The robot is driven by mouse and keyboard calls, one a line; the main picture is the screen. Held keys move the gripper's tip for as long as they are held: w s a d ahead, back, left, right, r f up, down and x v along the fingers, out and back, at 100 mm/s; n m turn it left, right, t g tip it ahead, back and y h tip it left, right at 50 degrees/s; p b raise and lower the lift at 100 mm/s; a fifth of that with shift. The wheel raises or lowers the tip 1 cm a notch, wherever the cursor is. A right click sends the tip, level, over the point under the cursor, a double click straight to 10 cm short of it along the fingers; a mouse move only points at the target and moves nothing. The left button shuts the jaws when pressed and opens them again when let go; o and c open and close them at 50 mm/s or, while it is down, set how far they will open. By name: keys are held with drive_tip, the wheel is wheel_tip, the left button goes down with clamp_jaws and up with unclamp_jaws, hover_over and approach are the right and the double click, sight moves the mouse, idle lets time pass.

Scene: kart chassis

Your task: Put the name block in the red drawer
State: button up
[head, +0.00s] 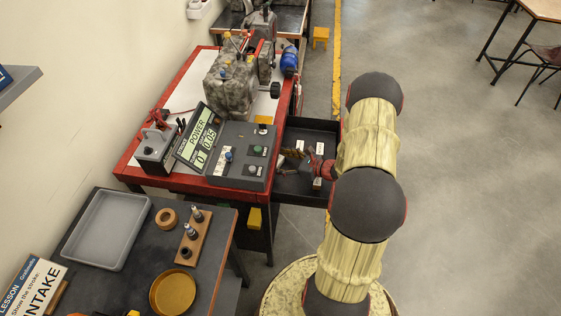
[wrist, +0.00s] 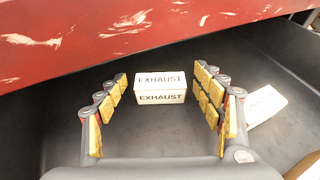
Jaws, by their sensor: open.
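A white name block reading EXHAUST (wrist: 160,88) rests on the dark floor of the open drawer (head: 308,128), under the red bench. My gripper (wrist: 159,76) is open, with its yellow-padded fingers on either side of this block, apart from it; no object is held. A second white block (wrist: 264,104) lies to the right of my fingers, its lettering not readable. In the head view my gripper (head: 326,170) is inside the drawer area, partly hidden by my arm. Small white blocks (head: 319,148) show there too, too small to read.
The red bench edge (wrist: 130,35) runs above the drawer. The bench carries a POWER display (head: 198,137), a grey control box (head: 243,152) and an engine (head: 230,82). A dark table holds a grey tray (head: 104,230) and an INTAKE lesson sign (head: 32,287).

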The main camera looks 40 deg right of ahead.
drive_tip(key=shift+r, duration=0.3)
drive_tip(key=p+v, duration=0.3)
drive_tip(key=v, duration=0.9)
drive_tip(key=shift+f+p, duration=0.1)
drive_tip(key=shift+p, duration=0.2)
